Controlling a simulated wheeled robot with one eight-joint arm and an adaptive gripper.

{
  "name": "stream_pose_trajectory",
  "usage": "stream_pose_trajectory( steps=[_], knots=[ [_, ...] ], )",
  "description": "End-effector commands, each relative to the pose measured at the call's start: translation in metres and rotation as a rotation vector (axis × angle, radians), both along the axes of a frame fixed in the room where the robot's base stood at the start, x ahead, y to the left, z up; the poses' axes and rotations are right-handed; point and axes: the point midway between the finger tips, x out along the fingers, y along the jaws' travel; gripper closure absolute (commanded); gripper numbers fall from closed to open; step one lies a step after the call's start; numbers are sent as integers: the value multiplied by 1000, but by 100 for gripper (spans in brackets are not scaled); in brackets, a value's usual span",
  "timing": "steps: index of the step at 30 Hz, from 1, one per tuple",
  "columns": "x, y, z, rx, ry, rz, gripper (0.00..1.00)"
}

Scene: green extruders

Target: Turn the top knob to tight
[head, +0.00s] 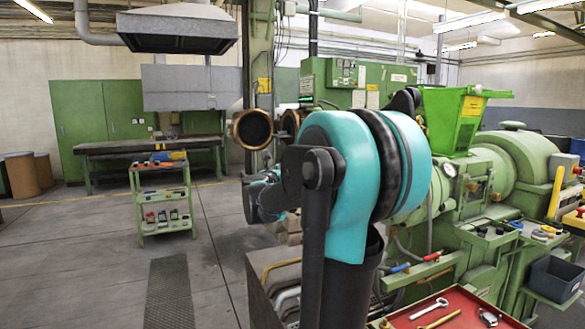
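My teal and black arm fills the middle of the head view and blocks much of what lies behind it. I cannot make out my gripper's fingers; the far end of the arm is hidden or lost among the dark links left of centre. A green extruder (515,158) stands on the right, with a bright green hopper (462,118) on top. No knob can be told apart for sure as the top one. A round bronze-rimmed part (252,129) shows just left of my arm, apparently behind it.
A red tool tray (458,308) with wrenches is at the lower right, near a dark bin (554,278). A green tool cart (161,191) and a workbench (105,149) stand at the left. The floor at front left is open, with a dark grating (172,290).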

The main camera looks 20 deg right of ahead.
Motion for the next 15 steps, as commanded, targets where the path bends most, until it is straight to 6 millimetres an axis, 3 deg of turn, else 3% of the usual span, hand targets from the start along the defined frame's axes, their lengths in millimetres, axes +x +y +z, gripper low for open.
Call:
stream_pose_trajectory(
  steps=[9,15],
  knots=[
    [41,-34,0,0,0,0,40],
    [50,-43,0,-1,1,0,40]
  ],
)
